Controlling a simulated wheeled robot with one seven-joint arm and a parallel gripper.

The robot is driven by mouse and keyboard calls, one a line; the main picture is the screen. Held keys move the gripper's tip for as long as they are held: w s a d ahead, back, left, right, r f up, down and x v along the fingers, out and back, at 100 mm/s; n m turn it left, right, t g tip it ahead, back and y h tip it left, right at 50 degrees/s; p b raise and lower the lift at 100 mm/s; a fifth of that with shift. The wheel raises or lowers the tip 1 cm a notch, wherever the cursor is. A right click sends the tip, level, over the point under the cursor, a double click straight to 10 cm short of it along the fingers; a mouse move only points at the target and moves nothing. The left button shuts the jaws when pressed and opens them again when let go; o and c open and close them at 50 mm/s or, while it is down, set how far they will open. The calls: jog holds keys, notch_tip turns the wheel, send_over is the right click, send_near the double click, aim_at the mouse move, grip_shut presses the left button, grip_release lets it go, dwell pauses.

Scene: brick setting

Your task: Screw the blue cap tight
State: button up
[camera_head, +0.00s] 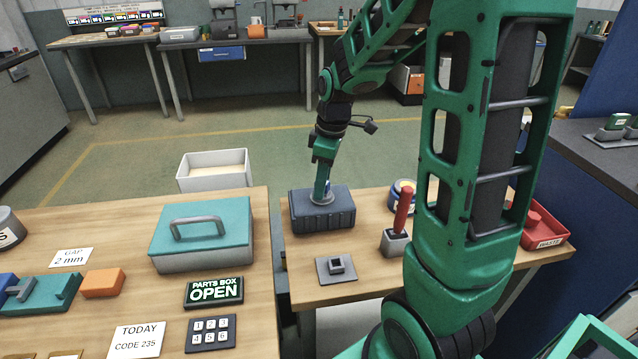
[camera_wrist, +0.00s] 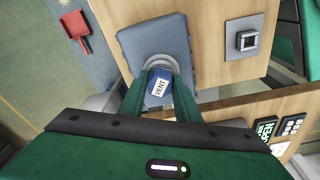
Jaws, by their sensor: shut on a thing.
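The blue cap (camera_wrist: 159,87) carries a white label reading VENT and sits between my fingers in the wrist view. My gripper (camera_head: 322,192) points down over a blue-grey box (camera_head: 322,213) on the right-hand table and is shut on the cap. A round grey collar (camera_wrist: 161,63) on top of the box (camera_wrist: 140,42) shows at the fingertips. The fingers hide the cap's sides, so I cannot tell how far down on its thread it sits.
A small grey socket block (camera_head: 336,268), a red-handled tool (camera_head: 402,213), a round tin (camera_head: 402,188) and a red WASTE tray (camera_head: 543,232) share this table. On the left table stand a teal-lidded parts box (camera_head: 203,240) and a lit OPEN sign (camera_head: 214,292). A gap separates the tables.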

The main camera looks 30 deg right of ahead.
dwell(0.3)
jog(key=m, duration=0.6)
jog(key=shift+m+h, duration=0.4)
jog(key=m, duration=0.6)
jog(key=shift+d+h, duration=0.1)
jog(key=shift+h, duration=0.3)
jog(key=o, duration=1.6)
jog(key=shift+o, duration=0.2)
jog(key=shift+r, duration=0.15)
jog(key=shift+r, duration=2.85)
